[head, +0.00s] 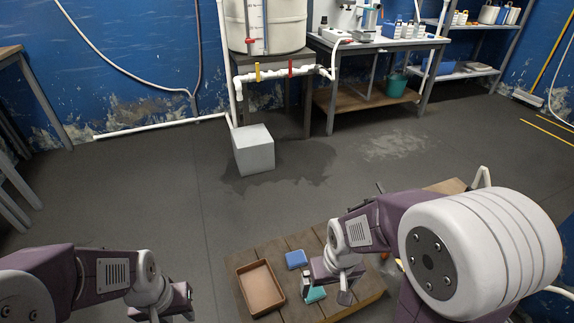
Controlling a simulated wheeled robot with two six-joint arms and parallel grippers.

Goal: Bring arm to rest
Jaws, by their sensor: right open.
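My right gripper (326,290) hangs over the low wooden table in the lower middle of the head view. Its two fingers are apart, and no object shows held between them. A teal object (315,294) lies below and behind the fingers, partly hidden; I cannot tell whether they touch it. My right arm reaches in from the right and covers part of the table. My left gripper (168,303) is at the lower left, clear of the table's left side. Its fingertips are cut off or hidden at the bottom edge, so its opening does not show.
The wooden table (283,250) bears a brown tray (261,288) and a blue item (296,259). A pale block (253,150) stands on the floor beyond. A large tank (267,25) and a workbench (385,40) are at the back. The floor between is clear.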

